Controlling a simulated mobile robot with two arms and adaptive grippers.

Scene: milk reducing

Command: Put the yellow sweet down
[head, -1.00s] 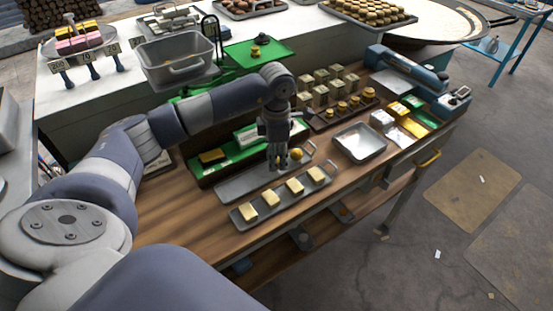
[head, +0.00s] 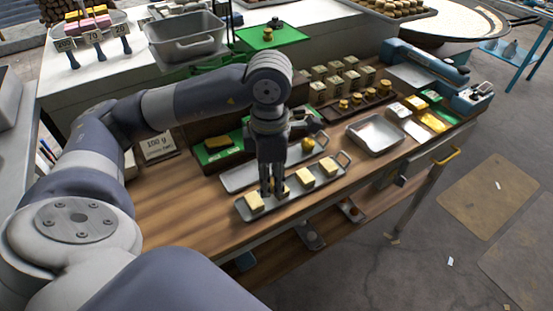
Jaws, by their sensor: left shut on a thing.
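My left gripper (head: 272,192) points down over the front metal tray (head: 288,207) and is shut on the yellow sweet. Its fingers hide most of that sweet, and I cannot tell if it touches the tray. Pale yellow blocks lie on this tray: one at the left end (head: 254,201), one right of the fingers (head: 304,180) and one near the right handle (head: 327,166). A bit of yellow (head: 281,187) shows right beside the fingers. My right gripper is not in view.
A second metal tray (head: 238,181) lies just behind, with a round golden piece (head: 308,144) near its right end. An empty square pan (head: 375,134) stands to the right. The wooden table (head: 180,208) is clear at the left front.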

